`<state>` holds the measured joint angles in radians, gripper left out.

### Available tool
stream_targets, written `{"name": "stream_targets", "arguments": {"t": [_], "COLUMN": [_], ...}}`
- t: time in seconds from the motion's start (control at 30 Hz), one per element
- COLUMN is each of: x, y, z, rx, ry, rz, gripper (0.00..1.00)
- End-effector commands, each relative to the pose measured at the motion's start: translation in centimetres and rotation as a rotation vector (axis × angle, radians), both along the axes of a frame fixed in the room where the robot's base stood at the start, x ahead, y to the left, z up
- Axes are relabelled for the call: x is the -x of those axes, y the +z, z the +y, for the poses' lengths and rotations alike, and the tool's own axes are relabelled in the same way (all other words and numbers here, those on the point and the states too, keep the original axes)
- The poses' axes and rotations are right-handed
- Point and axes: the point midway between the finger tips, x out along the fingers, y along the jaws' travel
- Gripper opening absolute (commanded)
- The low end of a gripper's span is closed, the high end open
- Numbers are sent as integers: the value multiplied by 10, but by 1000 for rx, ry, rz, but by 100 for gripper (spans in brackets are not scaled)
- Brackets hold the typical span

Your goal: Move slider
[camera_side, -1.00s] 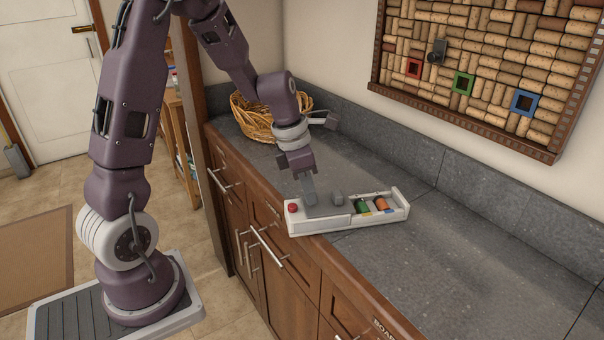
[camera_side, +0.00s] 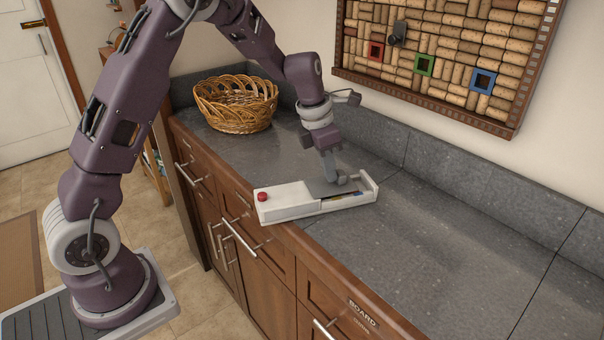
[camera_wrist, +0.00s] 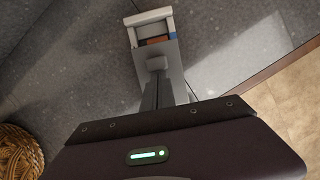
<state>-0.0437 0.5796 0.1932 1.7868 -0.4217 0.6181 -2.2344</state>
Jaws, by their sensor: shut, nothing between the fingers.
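A white slider box (camera_side: 290,205) lies on the counter, with a red button (camera_side: 262,197) at its left end. Its grey sliding cover (camera_side: 318,187) carries a grey knob (camera_side: 342,180) and sits towards the right end. A narrow strip of the compartment shows along the near side. In the wrist view the knob (camera_wrist: 157,62) is just ahead of my fingertips, and a little orange and blue shows beyond the cover. My gripper (camera_side: 331,176) is shut and empty, low over the cover on the button side of the knob. It looks close against the knob; contact is unclear.
A wicker basket (camera_side: 236,104) stands at the back left of the counter (camera_side: 430,235). A cork board (camera_side: 440,55) with coloured frames hangs on the wall. The counter right of the box is clear. Its front edge runs close to the box's left end.

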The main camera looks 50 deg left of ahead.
Motion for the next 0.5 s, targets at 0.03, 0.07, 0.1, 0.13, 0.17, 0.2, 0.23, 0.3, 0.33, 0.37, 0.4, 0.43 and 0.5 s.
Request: {"name": "stream_targets", "arguments": {"t": [0.03, 0.07, 0.1, 0.13, 0.17, 0.2, 0.23, 0.3, 0.33, 0.37, 0.4, 0.43, 0.5], "x": [-12, -18, -24, -29, -32, -35, -38, -40, -40, -41, -41, -41, -40], "y": [-1, 0, -1, 0, 0, -1, 0, 0, 0, 0, 0, 0, 0], "z": [-5, -7, -10, -12, -13, -16, -16, -17, -17, -17, -17, -17, -17], "rx": [-2, -2, 0, -2, -1, -1, -2, -1, -1, -1, -1, -1, -1], "ry": [-4, -2, -2, 0, -1, -2, -2, -2, -2, -1, -1, -1, -1], "rz": [-1, -2, 0, -2, 0, -1, -2, -1, -1, 0, 0, 0, 0], "gripper": [0, 0, 0, 0, 0, 0, 0, 0, 0, 0, 0, 0, 0]}}
